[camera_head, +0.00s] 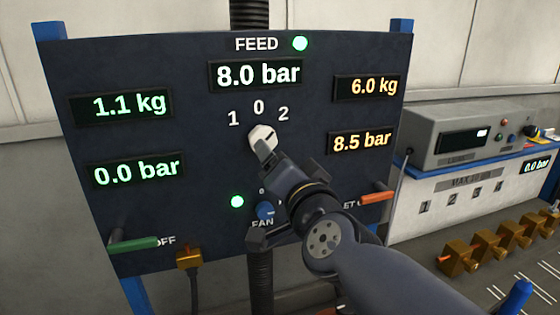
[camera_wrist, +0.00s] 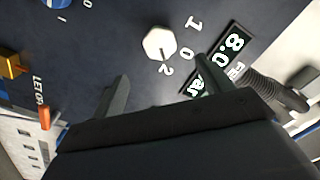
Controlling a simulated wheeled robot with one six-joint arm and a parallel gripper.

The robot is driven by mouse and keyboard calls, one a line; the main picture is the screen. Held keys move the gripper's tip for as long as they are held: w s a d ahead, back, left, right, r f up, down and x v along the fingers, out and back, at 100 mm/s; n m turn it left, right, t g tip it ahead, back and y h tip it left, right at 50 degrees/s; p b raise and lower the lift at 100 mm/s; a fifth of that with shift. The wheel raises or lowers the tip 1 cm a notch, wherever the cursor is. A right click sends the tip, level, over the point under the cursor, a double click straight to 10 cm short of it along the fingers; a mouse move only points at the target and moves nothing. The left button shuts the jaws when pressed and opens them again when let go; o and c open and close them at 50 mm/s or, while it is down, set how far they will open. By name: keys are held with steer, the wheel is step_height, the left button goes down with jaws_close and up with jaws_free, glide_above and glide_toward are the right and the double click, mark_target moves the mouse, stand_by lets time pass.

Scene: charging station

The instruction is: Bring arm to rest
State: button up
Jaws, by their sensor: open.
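My gripper (camera_head: 291,160) is open in front of the dark control panel (camera_head: 190,60), near the white feed knob (camera_head: 263,137). In the head view one finger overlaps the lower part of the knob. In the wrist view the two spread fingers (camera_wrist: 160,68) are empty, and the white knob (camera_wrist: 159,43) lies beyond their tips, apart from them. A small dark mark on the knob faces toward the "2" label there. My arm reaches in from the lower right.
The blue fan knob (camera_head: 265,211) sits below my gripper. A green handle (camera_head: 134,243) and an orange handle (camera_head: 376,198) stick out of the panel. The feed display (camera_head: 258,74) reads 8.0 bar. A grey instrument (camera_head: 470,135) and brass blocks (camera_head: 458,255) are at the right.

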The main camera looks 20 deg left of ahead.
steer(key=shift+w, duration=0.1)
steer(key=x, duration=1)
steer(key=shift+w+a+b, duration=0.2)
steer(key=shift+a+b, duration=0.1)
steer(key=shift+b, duration=0.05)
steer(key=s+d+n+p, duration=0.2)
steer(key=s+d+n, duration=0.4)
steer(key=n, duration=0.3)
steer(key=shift+s+d, duration=0.15)
steer(key=shift+s, duration=0.7)
stand_by(1.7)
